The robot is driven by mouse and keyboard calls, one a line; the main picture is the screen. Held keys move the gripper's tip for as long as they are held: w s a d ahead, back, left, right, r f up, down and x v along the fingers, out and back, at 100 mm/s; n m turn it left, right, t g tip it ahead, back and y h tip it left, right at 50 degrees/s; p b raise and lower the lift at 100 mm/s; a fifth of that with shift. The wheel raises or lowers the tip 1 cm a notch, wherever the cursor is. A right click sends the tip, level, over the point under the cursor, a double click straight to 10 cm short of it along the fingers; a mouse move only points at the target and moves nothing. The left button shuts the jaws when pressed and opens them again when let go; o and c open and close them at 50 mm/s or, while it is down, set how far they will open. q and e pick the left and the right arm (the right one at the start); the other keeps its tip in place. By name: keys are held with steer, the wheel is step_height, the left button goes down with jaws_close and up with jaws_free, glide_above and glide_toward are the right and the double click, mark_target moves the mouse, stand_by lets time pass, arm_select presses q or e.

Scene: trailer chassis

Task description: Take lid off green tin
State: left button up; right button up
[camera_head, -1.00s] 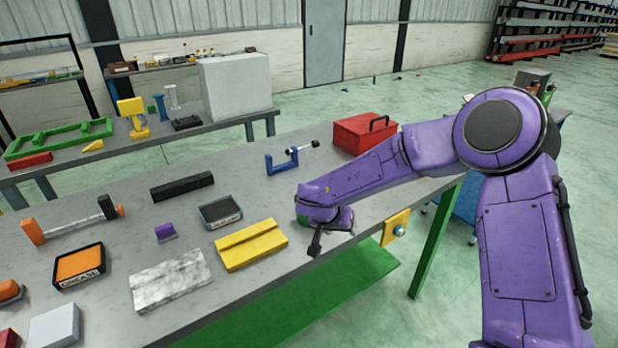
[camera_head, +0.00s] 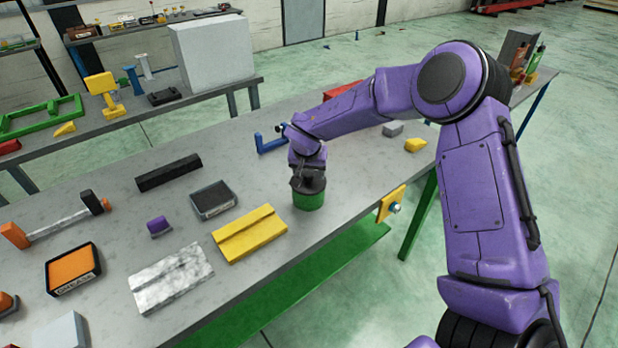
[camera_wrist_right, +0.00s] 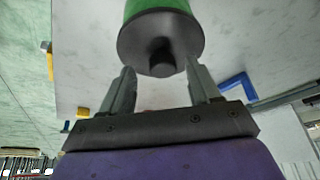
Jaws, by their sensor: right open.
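The green tin (camera_head: 308,201) stands upright on the grey workbench, near its front edge. Its dark lid (camera_head: 298,182) is on top and partly hidden under my right gripper (camera_head: 310,176). In the right wrist view the dark lid (camera_wrist_right: 160,42) has a round knob (camera_wrist_right: 161,58) at its centre, and a strip of the tin's green side (camera_wrist_right: 150,8) shows behind it. My right gripper (camera_wrist_right: 160,80) is open, its two fingers on either side of and just short of the knob, with a gap all round. My left gripper is not in view.
A yellow block (camera_head: 249,234), a black-framed tray (camera_head: 213,199) and a marble block (camera_head: 171,278) lie left of the tin. A blue clamp (camera_head: 268,144) and a mostly hidden red box (camera_head: 342,89) are behind. Bare bench (camera_head: 255,180) lies between.

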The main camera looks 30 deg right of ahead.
steer(key=shift+w+f, duration=0.65)
steer(key=shift+w, duration=0.15)
steer(key=shift+s+r, duration=0.2)
steer(key=shift+s, duration=0.05)
steer(key=shift+s+r, duration=0.2)
steer(key=shift+s, duration=0.15)
steer(key=c, duration=0.5)
steer(key=shift+s+r, duration=0.1)
steer(key=shift+s, duration=0.05)
steer(key=c, duration=0.5)
steer(key=shift+c, duration=0.6)
steer(key=shift+w, duration=0.2)
